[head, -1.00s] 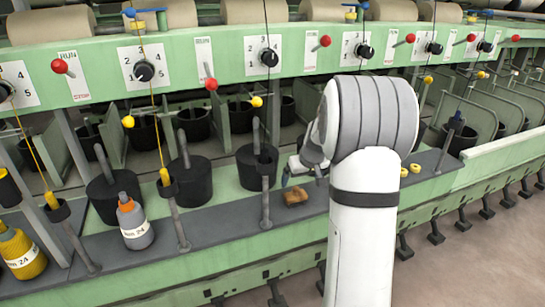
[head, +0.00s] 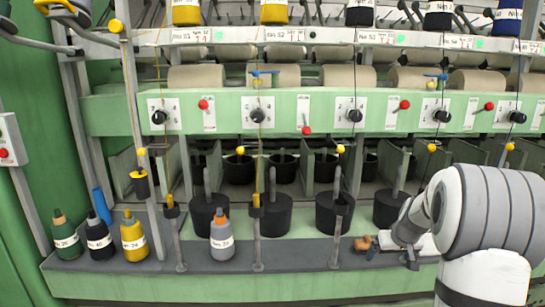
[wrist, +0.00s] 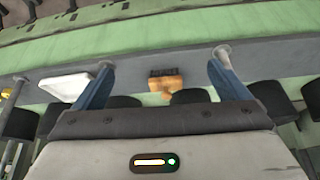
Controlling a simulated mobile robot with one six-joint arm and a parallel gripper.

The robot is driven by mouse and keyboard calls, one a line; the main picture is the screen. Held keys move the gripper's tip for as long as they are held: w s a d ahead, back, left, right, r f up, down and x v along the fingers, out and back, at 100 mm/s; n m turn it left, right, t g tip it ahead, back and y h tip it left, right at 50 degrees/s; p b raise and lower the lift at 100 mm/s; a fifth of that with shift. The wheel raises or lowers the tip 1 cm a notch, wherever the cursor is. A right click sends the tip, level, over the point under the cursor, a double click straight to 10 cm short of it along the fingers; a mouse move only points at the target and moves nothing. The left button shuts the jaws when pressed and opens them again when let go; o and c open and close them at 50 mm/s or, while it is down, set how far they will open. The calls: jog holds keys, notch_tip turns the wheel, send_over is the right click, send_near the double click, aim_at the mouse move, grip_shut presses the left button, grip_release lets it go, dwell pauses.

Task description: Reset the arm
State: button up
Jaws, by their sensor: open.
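My arm stands at the right in the head view, with its wrist low over the grey ledge. My gripper (wrist: 160,78) shows in the wrist view with its two blue fingers spread wide apart and nothing between them. A small brown wooden object with dark bristles, perhaps a brush (wrist: 165,82), lies on the ledge beyond the fingers. It also shows in the head view (head: 362,244), just left of my wrist. The gripper is apart from it.
The grey ledge (head: 310,254) holds a grey bobbin (head: 222,236), and yellow (head: 133,236), black (head: 99,236) and green (head: 66,236) bobbins at the left. Black pots (head: 272,214) stand behind thin posts. The green frame (head: 100,115) with knobs and red levers rises above.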

jog(key=s+a+r+g+p, duration=0.1)
jog(key=s+a+r+p, duration=0.7)
jog(key=s+a+r, duration=0.7)
jog(key=s+a+r+p, duration=0.2)
jog(key=s, duration=0.6)
jog(key=s+a+r+g+p, duration=0.1)
jog(key=s+r+p, duration=0.2)
jog(key=s, duration=0.5)
jog(key=shift+s+a, duration=0.35)
jog(key=shift+a, duration=0.05)
